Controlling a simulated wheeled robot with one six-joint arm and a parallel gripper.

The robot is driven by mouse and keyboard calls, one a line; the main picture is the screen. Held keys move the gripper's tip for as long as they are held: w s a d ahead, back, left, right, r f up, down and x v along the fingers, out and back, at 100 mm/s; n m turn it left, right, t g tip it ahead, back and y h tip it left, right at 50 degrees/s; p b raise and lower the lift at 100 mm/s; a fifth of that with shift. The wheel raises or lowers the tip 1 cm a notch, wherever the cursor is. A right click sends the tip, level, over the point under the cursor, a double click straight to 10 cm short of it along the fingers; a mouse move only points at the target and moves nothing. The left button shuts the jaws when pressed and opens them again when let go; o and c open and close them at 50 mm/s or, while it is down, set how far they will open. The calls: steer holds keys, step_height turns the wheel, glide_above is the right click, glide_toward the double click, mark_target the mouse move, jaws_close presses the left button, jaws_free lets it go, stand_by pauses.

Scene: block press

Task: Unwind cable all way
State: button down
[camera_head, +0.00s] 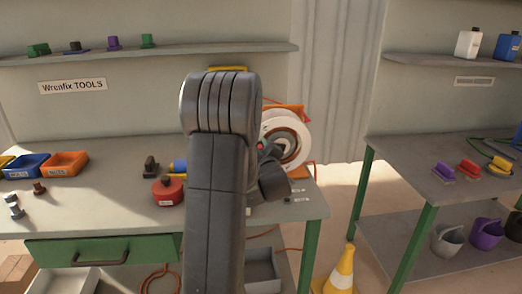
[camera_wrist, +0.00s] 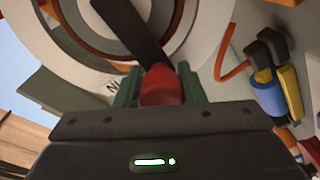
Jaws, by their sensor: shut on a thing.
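A white cable reel (camera_head: 299,128) stands in an orange frame (camera_head: 298,109) at the right end of the workbench. It also fills the top of the wrist view (camera_wrist: 215,18). A dark crank arm (camera_wrist: 130,26) runs across the reel to a red knob (camera_wrist: 163,88). My gripper (camera_wrist: 160,84) is shut on this red knob, with a green finger on each side. In the head view my arm hides part of the reel and most of the gripper. An orange cable (camera_wrist: 230,52) shows beside the reel; how much remains wound cannot be told.
A red round object (camera_head: 167,192) and a blue-yellow item (camera_head: 179,167) lie left of my arm. Orange cable (camera_head: 155,278) lies below the bench. A yellow-white cone (camera_head: 342,270) stands on the floor between the bench and a second table (camera_head: 425,183).

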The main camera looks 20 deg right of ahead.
steer(key=shift+f, duration=0.2)
steer(key=f+n+b, duration=0.1)
steer(key=n+b, duration=0.1)
steer(key=b, duration=0.3)
steer(key=f+n+b, duration=0.2)
steer(key=b, duration=0.3)
steer(key=f+n+b, duration=0.2)
steer(key=b, duration=0.3)
steer(key=shift+s+d+f+g+b, duration=0.15)
steer(key=shift+d+g+b, duration=0.1)
steer(key=shift+g+b, duration=0.05)
steer(key=n+b, duration=0.1)
steer(key=b, duration=0.1)
steer(key=d+f+n+b, duration=0.1)
steer(key=n+b, duration=0.1)
steer(key=f+n+b, duration=0.1)
steer(key=b, duration=0.1)
steer(key=shift+s+d+f+b, duration=0.1)
steer(key=shift+s+d+b, duration=0.05)
steer(key=shift+d+b, duration=0.15)
steer(key=n+b, duration=0.1)
steer(key=d+n+b, duration=0.1)
steer(key=n+b, duration=0.1)
steer(key=shift+s+d+f, duration=0.15)
steer(key=shift+s+f, duration=0.05)
steer(key=shift+f, duration=0.2)
steer(key=shift+d+n+h+b, duration=0.35)
steer(key=shift+n+b, duration=0.25)
steer(key=shift+b, duration=0.1)
